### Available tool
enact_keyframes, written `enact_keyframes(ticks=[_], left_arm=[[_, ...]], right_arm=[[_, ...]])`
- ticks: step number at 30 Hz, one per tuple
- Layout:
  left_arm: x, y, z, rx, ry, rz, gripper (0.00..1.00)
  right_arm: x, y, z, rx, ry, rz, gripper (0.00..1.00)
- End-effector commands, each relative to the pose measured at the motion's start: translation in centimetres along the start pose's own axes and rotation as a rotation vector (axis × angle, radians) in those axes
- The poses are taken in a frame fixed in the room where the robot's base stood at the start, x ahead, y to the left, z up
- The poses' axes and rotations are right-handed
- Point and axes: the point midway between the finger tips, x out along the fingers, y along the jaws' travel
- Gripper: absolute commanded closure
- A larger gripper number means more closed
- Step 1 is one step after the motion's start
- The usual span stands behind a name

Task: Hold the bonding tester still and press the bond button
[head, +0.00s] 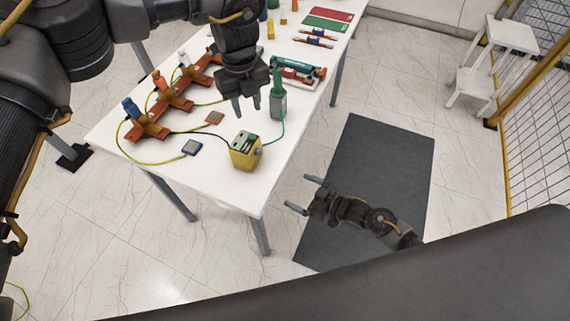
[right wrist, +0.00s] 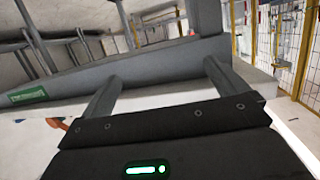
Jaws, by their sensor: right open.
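The bonding tester (head: 245,152) is a small yellow box with a grey-green top. It stands upright near the front corner of the white table in the head view. The bond button is too small to make out. My left gripper (head: 246,106) hangs above and behind the tester, fingers pointing down, apart and empty, not touching it.
A green-topped grey device (head: 278,103) stands right of my left gripper. Brown stands (head: 172,100) with coloured bushings and yellow-green wires lie to the left.

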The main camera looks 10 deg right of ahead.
Motion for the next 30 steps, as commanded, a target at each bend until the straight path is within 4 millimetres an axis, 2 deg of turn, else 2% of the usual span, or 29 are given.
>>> enact_keyframes(ticks=[1,3,6,10,15,22,30], left_arm=[[0.0,0.0,0.0,0.0,0.0,0.0,0.64],[0.0,0.0,0.0,0.0,0.0,0.0,0.64],[0.0,0.0,0.0,0.0,0.0,0.0,0.64],[0.0,0.0,0.0,0.0,0.0,0.0,0.64],[0.0,0.0,0.0,0.0,0.0,0.0,0.64],[0.0,0.0,0.0,0.0,0.0,0.0,0.64],[0.0,0.0,0.0,0.0,0.0,0.0,0.64]], right_arm=[[0.2,-0.7,-2.7,-0.025,0.052,-0.046,0.02],[0.2,-1.8,-5.8,-0.048,0.117,-0.108,0.02],[0.5,-2.8,-9.6,-0.065,0.191,-0.168,0.02],[1.5,-2.5,-12.7,-0.061,0.241,-0.183,0.02],[2.1,-2.0,-14.0,-0.053,0.26,-0.179,0.02],[2.9,-2.0,-14.3,-0.051,0.263,-0.177,0.02],[7.1,-2.8,-15.4,-0.051,0.263,-0.177,0.02]])
